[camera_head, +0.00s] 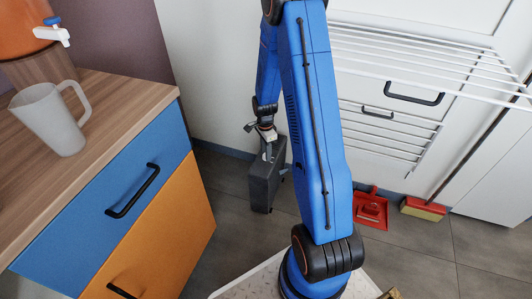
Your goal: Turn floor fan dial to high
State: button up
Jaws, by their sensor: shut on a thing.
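A dark grey, box-shaped thing (262,188), which looks like the floor fan seen from its narrow side, stands upright on the floor beyond my arm. My gripper (267,150) is at its top edge, pointing down. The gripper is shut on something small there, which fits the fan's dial. The dial itself is hidden by the fingers and too small to make out, so its setting cannot be read. My blue arm covers part of the view to the right of the fan.
A counter (120,95) with a blue drawer (75,225) and an orange front (170,235) stands at left, holding a frosted jug (55,122). A white drying rack (420,60) hangs at upper right. A red dustpan (370,210) and a broom (424,208) are on the floor.

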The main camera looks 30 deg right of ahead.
jog(key=shift+m, duration=1.8)
jog(key=o, duration=1.1)
jog(key=shift+c, duration=0.2)
jog(key=shift+r, duration=0.15)
notch_tip(320, 180, up, 17)
jog(key=shift+w+d, duration=0.25)
jog(key=shift+w, duration=0.2)
jog(key=shift+r, duration=0.1)
